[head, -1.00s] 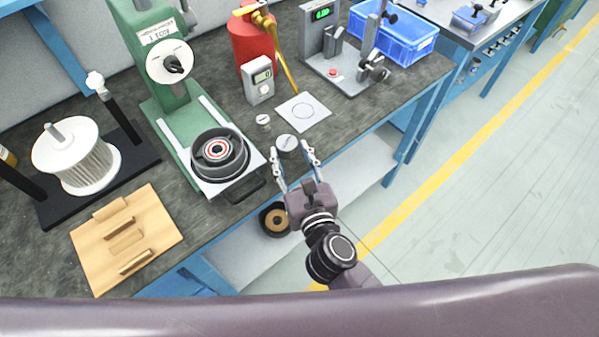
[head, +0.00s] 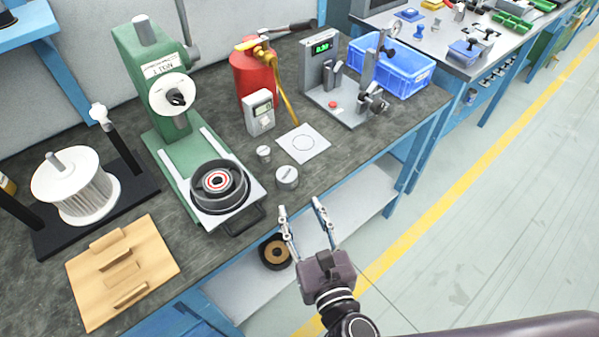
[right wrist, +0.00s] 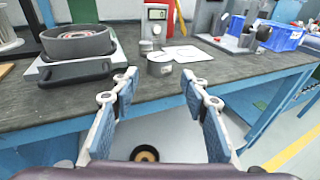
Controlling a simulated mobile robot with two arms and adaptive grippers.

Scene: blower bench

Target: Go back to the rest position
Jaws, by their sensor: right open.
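My right gripper (head: 302,209) is open and empty, in front of the bench's front edge and apart from everything on the bench. Its two blue-padded fingers also show spread apart in the right wrist view (right wrist: 159,85). The nearest things beyond it are a small metal cylinder (head: 287,177) and a smaller one (head: 264,154) behind it, both upright on the dark bench top. My left gripper is in neither view.
The bench (head: 350,160) bears a green press (head: 160,90) with a round dark housing (head: 220,187), a white card (head: 303,143), a meter (head: 260,112), a blue crate (head: 405,72) and a wooden block (head: 122,272). A brown-centred ring (head: 275,253) lies on the lower shelf. The floor at right is clear.

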